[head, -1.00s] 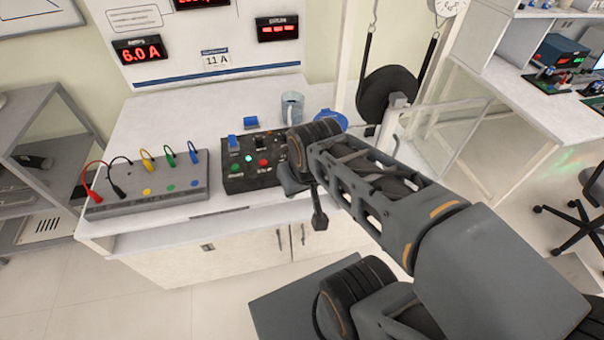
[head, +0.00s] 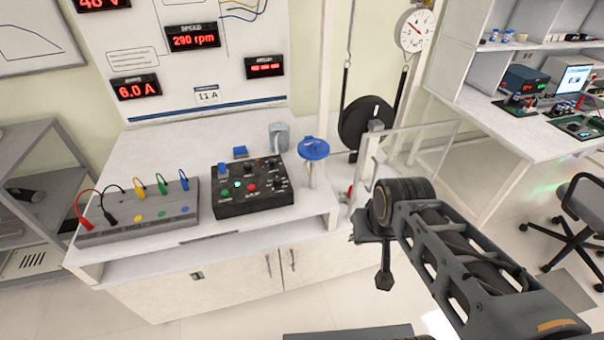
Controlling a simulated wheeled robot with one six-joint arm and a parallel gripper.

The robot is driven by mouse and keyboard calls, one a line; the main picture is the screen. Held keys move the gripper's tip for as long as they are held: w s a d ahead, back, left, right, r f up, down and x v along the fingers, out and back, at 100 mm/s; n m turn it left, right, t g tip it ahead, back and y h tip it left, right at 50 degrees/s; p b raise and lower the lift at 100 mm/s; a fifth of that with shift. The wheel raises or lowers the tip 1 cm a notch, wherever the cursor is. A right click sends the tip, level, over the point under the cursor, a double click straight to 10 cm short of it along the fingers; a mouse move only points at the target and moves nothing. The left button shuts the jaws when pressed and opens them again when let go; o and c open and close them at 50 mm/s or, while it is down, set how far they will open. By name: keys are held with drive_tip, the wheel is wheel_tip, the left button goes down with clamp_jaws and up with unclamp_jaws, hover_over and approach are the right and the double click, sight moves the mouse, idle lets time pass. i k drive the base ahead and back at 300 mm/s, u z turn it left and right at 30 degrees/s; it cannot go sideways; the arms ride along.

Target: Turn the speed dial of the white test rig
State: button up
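The white test rig (head: 165,145) is a bench with a back panel. Its speed display (head: 193,38) reads 290 rpm. A black control box (head: 252,188) on the bench has lit green and red buttons and small knobs; I cannot tell which, if any, is the speed dial. A round blue handwheel (head: 314,148) stands on a pale post at the bench's right end. My gripper (head: 384,282) hangs in front of the bench, to the right of and below the handwheel in the picture, apart from the controls. Its fingers are too dark to read.
A grey terminal box (head: 140,215) with coloured leads lies on the left of the bench. A metal mug (head: 279,137) stands behind the control box. A black wheel (head: 366,125) and a clear guard (head: 430,150) are at the right. An office chair (head: 575,215) stands far right.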

sight(277, 179)
drive_tip(key=z, duration=0.15)
drive_tip(key=i, duration=0.7)
drive_tip(key=u, duration=3.45)
drive_tip(key=k, duration=0.95)
drive_tip(key=z, duration=0.9)
drive_tip(key=i, duration=0.45)
